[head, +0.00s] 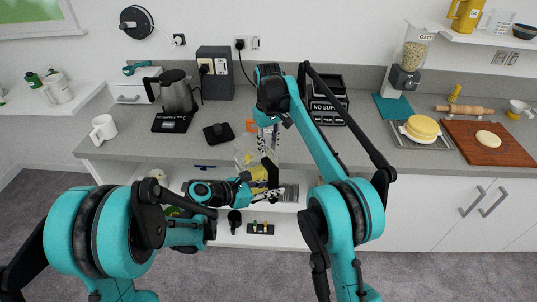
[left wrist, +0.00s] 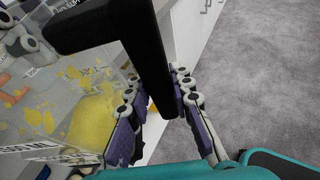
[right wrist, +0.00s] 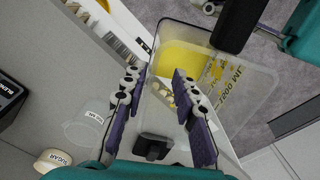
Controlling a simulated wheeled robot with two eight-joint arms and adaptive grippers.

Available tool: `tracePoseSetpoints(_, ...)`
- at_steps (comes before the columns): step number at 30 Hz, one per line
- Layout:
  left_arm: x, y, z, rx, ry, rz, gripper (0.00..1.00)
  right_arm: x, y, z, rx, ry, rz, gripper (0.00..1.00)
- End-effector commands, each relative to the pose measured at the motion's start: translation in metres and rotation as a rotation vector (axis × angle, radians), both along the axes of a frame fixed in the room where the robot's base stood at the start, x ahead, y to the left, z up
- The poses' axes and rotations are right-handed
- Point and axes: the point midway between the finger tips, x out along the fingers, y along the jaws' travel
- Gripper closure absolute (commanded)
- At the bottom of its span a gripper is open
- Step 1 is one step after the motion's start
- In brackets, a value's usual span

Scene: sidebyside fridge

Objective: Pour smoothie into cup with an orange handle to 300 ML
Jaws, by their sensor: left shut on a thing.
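A large clear jug (head: 243,152) with yellow smoothie (head: 258,173) low in it is tilted in front of the counter. My left gripper (head: 272,190) is shut on its black handle (left wrist: 150,60). The jug fills the left of the left wrist view (left wrist: 95,120). My right gripper (right wrist: 162,110) is open, fingers apart over the jug; contact is unclear. A small orange patch (head: 252,126) shows behind the jug, perhaps the cup's handle. The cup itself is mostly hidden in the head view.
A kettle (head: 176,92), a white mug (head: 103,129) and a black pad (head: 218,132) are left on the counter. A cutting board (head: 490,145) is right.

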Motion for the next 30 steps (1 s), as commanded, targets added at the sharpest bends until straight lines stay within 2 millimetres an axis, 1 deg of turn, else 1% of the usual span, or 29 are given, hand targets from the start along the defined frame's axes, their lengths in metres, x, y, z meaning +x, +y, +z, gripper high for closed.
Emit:
tracePoseSetpoints(1, 0.000, 0.000, 0.001, -0.001, -0.002, 0.001, 1.00, 0.000, 0.000, -0.009, 0.000, 0.000, 0.000, 0.72)
tracePoseSetpoints(3, 0.000, 0.000, 0.001, -0.001, -0.002, 0.001, 1.00, 0.000, 0.000, -0.020, 0.000, 0.000, 0.000, 0.72)
tracePoseSetpoints(6, 0.000, 0.000, 0.001, -0.001, -0.002, 0.001, 1.00, 0.000, 0.000, -0.031, 0.000, 0.000, 0.000, 0.72)
tracePoseSetpoints(9, 0.000, 0.000, 0.001, -0.001, -0.002, 0.001, 1.00, 0.000, 0.000, -0.039, 0.000, 0.000, 0.000, 0.72)
tracePoseSetpoints(13, 0.000, 0.000, 0.001, -0.001, -0.002, 0.001, 1.00, 0.000, 0.000, -0.042, 0.000, 0.000, 0.000, 0.72)
tracePoseSetpoints(19, 0.000, 0.000, 0.001, -0.001, -0.002, 0.001, 1.00, 0.000, 0.000, -0.042, 0.000, 0.000, 0.000, 0.72)
tracePoseSetpoints(20, 0.000, 0.000, 0.001, -0.001, -0.002, 0.001, 1.00, 0.000, 0.000, -0.042, 0.000, 0.000, 0.000, 0.74)
tracePoseSetpoints(21, 0.000, 0.000, 0.001, -0.001, -0.002, 0.001, 1.00, 0.000, 0.000, -0.042, 0.000, 0.000, 0.000, 0.85)
tracePoseSetpoints(23, 0.000, 0.000, 0.001, -0.001, -0.002, 0.001, 1.00, 0.000, 0.000, -0.042, 0.000, 0.000, 0.000, 1.00)
tracePoseSetpoints(29, 0.001, 0.000, 0.001, 0.000, -0.003, 0.000, 1.00, -0.001, 0.002, -0.042, 0.002, 0.004, 0.002, 1.00)
tracePoseSetpoints(30, 0.001, 0.000, 0.001, 0.000, -0.003, 0.000, 0.72, -0.002, 0.002, -0.041, 0.003, 0.005, 0.002, 1.00)
